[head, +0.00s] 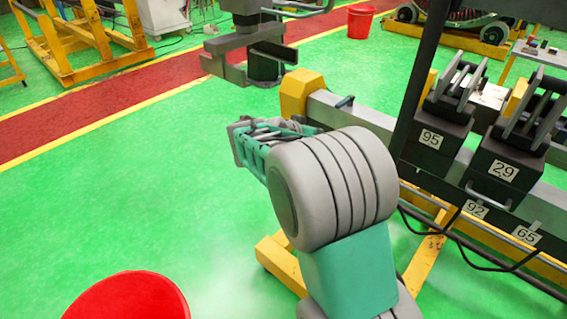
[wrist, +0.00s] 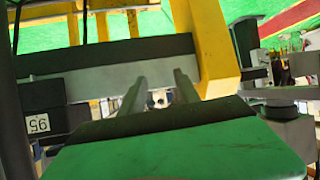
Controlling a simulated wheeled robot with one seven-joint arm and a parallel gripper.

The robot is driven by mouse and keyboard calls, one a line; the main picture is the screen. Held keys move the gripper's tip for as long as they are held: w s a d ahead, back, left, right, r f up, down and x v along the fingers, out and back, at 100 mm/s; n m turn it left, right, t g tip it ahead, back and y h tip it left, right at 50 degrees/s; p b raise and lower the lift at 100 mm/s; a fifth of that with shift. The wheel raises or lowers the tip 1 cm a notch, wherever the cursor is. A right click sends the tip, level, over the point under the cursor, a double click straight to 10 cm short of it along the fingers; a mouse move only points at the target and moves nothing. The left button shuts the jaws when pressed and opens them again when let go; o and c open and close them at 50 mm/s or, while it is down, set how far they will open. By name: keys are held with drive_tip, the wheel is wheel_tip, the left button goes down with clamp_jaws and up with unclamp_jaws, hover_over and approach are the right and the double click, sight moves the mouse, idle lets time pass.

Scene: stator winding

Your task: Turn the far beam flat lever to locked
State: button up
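The far beam (head: 325,109) is a grey bar with a yellow end block (head: 300,92). A small dark flat lever (head: 345,102) lies on top of the beam, close to that block; I cannot tell its exact angle. My gripper (wrist: 158,80) shows in the wrist view as two grey fingers standing apart, with nothing seen between them. In the head view my arm covers part of the beam, and my gripper's fingertips are not clear. In the wrist view a grey beam (wrist: 110,72) runs behind the fingers, and I cannot make out the lever there.
Dark clamp blocks numbered 95 (head: 446,130) and 29 (head: 510,165) stand on the right. A dark post (head: 418,85) rises beside them. A grey machine head (head: 245,45) hangs behind the beam. A red bucket (head: 360,22) stands far back.

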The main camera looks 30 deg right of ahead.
drive_tip(key=s+a+f+n+y, duration=0.1)
drive_tip(key=s+a+n+y, duration=0.1)
drive_tip(key=a, duration=0.4)
drive_tip(key=s+a+f+n+y, duration=0.1)
drive_tip(key=s+a+n+y, duration=0.1)
drive_tip(key=a, duration=0.4)
drive_tip(key=shift+s+f+y, duration=0.4)
drive_tip(key=shift+s+y, duration=0.2)
drive_tip(key=shift+s, duration=0.5)
